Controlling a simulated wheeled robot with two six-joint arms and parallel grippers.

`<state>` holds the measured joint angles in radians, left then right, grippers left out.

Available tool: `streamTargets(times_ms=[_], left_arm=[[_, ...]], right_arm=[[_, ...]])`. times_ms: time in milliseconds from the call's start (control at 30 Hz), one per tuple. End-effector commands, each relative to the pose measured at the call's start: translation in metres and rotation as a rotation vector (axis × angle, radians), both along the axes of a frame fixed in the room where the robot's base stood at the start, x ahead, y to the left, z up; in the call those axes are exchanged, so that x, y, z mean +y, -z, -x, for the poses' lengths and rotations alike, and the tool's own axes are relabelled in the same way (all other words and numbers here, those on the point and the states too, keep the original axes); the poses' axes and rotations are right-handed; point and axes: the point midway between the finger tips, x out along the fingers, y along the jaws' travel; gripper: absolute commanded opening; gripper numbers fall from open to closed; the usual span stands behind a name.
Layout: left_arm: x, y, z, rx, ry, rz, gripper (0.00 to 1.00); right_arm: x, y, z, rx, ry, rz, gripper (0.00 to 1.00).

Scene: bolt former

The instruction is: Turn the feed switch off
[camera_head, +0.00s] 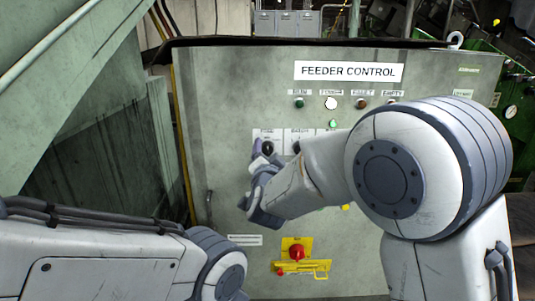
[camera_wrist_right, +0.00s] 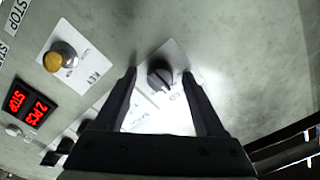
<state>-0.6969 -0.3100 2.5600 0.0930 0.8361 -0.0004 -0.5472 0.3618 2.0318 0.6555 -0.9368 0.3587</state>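A black rotary switch (camera_head: 267,147) sits on a white label plate on the grey feeder control panel (camera_head: 225,100). Its label is too small to read surely. My right gripper (camera_head: 262,163) is at this switch, partly covering its plate in the head view. In the right wrist view the right gripper (camera_wrist_right: 158,74) is open, with one finger on each side of the black switch (camera_wrist_right: 160,75) and visible gaps to it. The switch's exact setting is hard to tell. My left gripper is out of view; only my left arm shows at lower left.
A red emergency button on a yellow plate (camera_head: 296,253) is lower on the panel. A row of indicator lamps (camera_head: 330,103) is above. The wrist view shows a yellowish key switch (camera_wrist_right: 58,58) and a red display (camera_wrist_right: 28,106) nearby. A green slanted machine part (camera_head: 70,90) stands at left.

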Motion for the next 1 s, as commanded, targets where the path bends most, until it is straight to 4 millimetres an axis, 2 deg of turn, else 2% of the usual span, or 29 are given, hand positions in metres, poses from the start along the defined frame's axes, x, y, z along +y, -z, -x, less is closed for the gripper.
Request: streamTargets(times_ms=[233,333,467,700,833,1000], left_arm=[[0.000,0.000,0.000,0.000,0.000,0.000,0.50],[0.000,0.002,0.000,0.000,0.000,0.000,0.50],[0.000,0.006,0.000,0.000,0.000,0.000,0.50],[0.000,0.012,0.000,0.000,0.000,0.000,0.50],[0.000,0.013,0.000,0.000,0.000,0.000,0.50],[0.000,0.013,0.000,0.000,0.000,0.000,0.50]], right_arm=[[0.000,0.000,0.001,0.000,0.000,0.001,0.71],[0.001,0.000,0.007,-0.001,-0.001,0.000,0.71],[0.000,0.001,0.028,-0.001,-0.004,0.000,0.71],[-0.001,0.001,0.076,-0.001,-0.004,0.000,0.71],[-0.002,0.000,0.094,-0.001,-0.003,-0.001,0.71],[-0.003,0.000,0.104,-0.001,-0.001,0.001,0.71]])
